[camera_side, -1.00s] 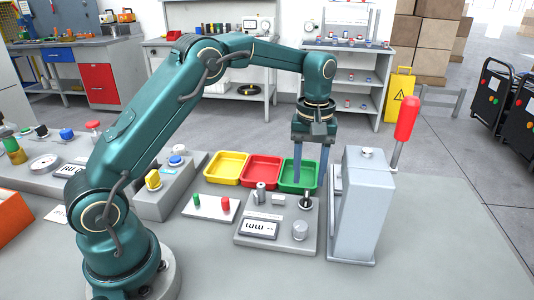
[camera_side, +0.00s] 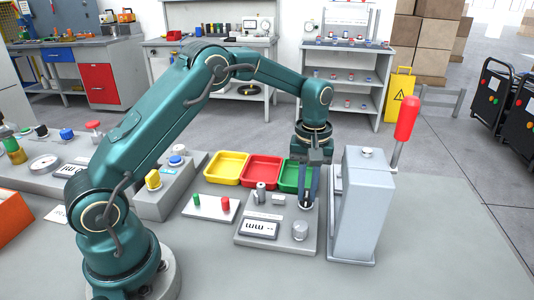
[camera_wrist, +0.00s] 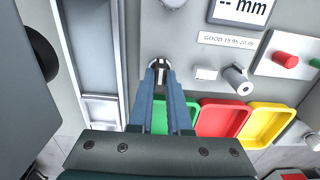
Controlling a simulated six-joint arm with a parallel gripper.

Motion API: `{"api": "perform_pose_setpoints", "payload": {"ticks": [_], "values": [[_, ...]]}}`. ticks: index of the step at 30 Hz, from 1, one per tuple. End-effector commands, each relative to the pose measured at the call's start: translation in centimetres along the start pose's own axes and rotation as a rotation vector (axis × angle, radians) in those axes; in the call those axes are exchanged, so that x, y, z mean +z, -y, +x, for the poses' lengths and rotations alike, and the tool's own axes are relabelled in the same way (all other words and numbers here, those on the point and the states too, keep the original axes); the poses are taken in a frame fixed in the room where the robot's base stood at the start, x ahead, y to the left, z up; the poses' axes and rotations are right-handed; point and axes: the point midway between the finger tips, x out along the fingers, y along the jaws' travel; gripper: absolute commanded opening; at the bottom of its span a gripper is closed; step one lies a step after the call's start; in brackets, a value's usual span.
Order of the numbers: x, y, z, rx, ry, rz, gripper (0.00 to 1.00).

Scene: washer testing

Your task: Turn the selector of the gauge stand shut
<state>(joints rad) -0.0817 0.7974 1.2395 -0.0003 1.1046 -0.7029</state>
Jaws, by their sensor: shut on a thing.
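The gauge stand (camera_side: 275,238) is a grey plate with a display reading in mm, a round clear-looking knob and small posts on top. Its selector (camera_wrist: 157,62), a small dark and metallic knob, sits near the right back of the plate in the side view. My gripper (camera_side: 307,203) points down over it, and its blue fingers are shut on the selector. In the wrist view my gripper (camera_wrist: 161,70) has its fingertips on either side of the knob. The fingers hide part of the selector, so its exact angle is hard to tell.
A tall grey press (camera_side: 358,210) with a red-handled lever stands close to the right of my gripper. Yellow, red (camera_side: 262,170) and green bins lie behind the stand. A small plate with green and red pegs (camera_side: 211,207) lies to the left.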

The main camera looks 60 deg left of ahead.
Motion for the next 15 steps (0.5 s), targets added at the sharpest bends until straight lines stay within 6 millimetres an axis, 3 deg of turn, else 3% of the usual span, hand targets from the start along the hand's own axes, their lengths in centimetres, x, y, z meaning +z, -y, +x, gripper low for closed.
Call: {"api": "perform_pose_setpoints", "payload": {"ticks": [8, 15], "values": [[-0.03, 0.02, -0.06, 0.000, 0.000, 0.058, 0.00], [-0.06, 0.01, -0.09, 0.000, -0.001, 0.217, 0.00]]}}
